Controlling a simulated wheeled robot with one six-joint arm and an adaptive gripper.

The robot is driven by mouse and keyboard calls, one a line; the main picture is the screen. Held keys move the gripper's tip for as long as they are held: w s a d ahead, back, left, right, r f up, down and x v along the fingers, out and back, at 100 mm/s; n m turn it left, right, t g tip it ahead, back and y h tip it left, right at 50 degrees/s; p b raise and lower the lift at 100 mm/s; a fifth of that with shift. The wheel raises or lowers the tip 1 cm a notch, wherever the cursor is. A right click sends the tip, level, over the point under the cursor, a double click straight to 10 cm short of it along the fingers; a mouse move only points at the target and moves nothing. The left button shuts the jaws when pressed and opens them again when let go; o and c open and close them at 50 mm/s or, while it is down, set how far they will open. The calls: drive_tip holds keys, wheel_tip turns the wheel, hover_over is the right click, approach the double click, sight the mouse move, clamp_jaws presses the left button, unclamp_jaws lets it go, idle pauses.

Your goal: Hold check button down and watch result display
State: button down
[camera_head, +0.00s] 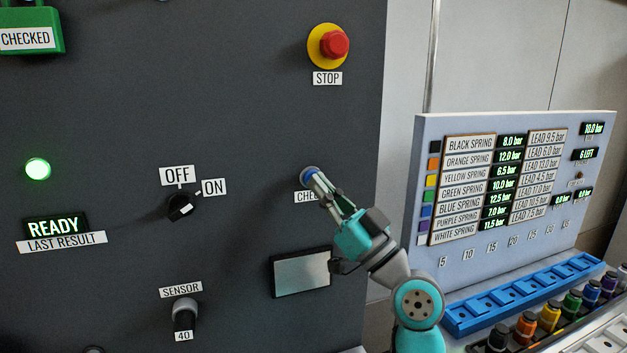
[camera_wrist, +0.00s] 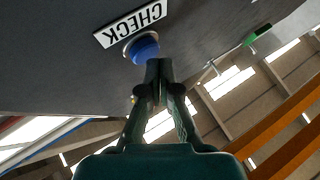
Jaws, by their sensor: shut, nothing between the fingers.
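The blue check button (camera_head: 309,172) sits on the dark panel above its partly hidden CHECK label (camera_head: 306,197). My gripper (camera_head: 318,182) is shut and empty, with its fingertips at the button. In the wrist view the blue button (camera_wrist: 143,49) shows just beyond the fingertips (camera_wrist: 158,66), beside the upside-down CHECK label (camera_wrist: 130,24). I cannot tell whether the tips touch the button or how far it is pressed. The result display (camera_head: 56,226) reads READY in green, above a LAST RESULT label (camera_head: 62,242).
A green lamp (camera_head: 38,169) is lit above the display. A red STOP button (camera_head: 334,45) is above my gripper. An OFF/ON switch (camera_head: 181,207) and a SENSOR knob (camera_head: 184,312) are to the left. A spring chart board (camera_head: 515,190) and blue rack (camera_head: 520,295) stand right.

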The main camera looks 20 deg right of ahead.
drive_tip(key=shift+w, duration=0.5)
idle(1.3)
drive_tip(key=shift+s, duration=0.9)
drive_tip(key=shift+s, duration=2.5)
